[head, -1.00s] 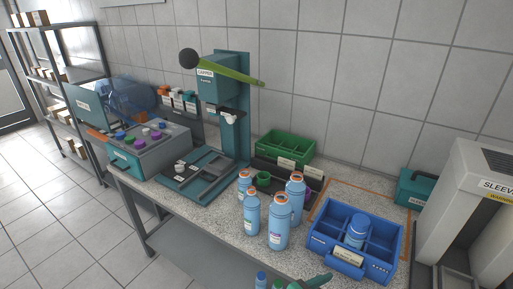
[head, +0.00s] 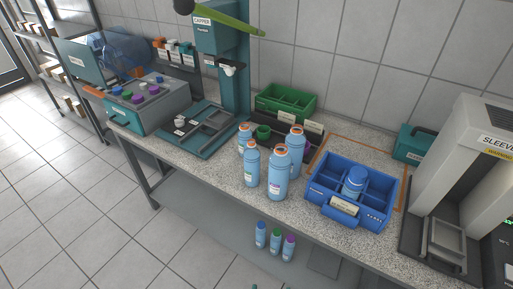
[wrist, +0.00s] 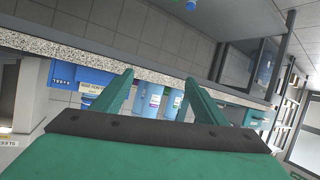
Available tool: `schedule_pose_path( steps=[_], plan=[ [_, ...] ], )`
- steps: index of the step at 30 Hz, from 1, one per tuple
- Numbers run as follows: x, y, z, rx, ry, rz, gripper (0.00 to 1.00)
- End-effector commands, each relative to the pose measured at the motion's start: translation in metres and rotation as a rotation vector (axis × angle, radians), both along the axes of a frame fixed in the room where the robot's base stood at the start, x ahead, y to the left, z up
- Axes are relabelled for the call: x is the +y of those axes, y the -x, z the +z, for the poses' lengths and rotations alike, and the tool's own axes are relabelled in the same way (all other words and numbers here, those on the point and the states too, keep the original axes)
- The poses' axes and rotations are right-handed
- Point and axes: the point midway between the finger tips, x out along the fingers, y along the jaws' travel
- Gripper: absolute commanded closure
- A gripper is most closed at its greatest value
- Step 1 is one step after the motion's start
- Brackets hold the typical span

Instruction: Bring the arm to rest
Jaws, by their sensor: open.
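My gripper (wrist: 158,78) shows in the wrist view as two green fingers spread apart. Nothing is held between them. The bench front and light blue bottles (wrist: 152,100) appear beyond the fingers, apart from them. In the head view my arm is out of sight, except perhaps a small green tip at the bottom edge.
Several orange-capped bottles (head: 279,175) stand on the speckled bench beside a blue crate (head: 378,217) holding one bottle. Three bottles (head: 275,240) stand on the lower shelf. A capper (head: 215,38) and a sleeve machine (head: 470,150) flank them. Floor at left is clear.

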Motion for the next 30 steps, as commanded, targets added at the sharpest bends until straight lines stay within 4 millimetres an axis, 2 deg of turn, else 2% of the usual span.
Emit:
schedule_pose_path(
  steps=[1,6,12,15,21,30],
  plan=[
    [0.008,0.016,-0.004,-0.001,-0.010,0.026,0.33],
    [0.027,0.060,0.000,-0.046,-0.050,0.094,0.33],
    [0.038,0.110,0.015,-0.102,-0.091,0.134,0.33],
    [0.039,0.127,0.024,-0.127,-0.104,0.139,0.33],
    [0.038,0.143,0.035,-0.154,-0.114,0.139,0.33],
    [0.038,0.143,0.035,-0.155,-0.115,0.138,0.33]
  ],
)
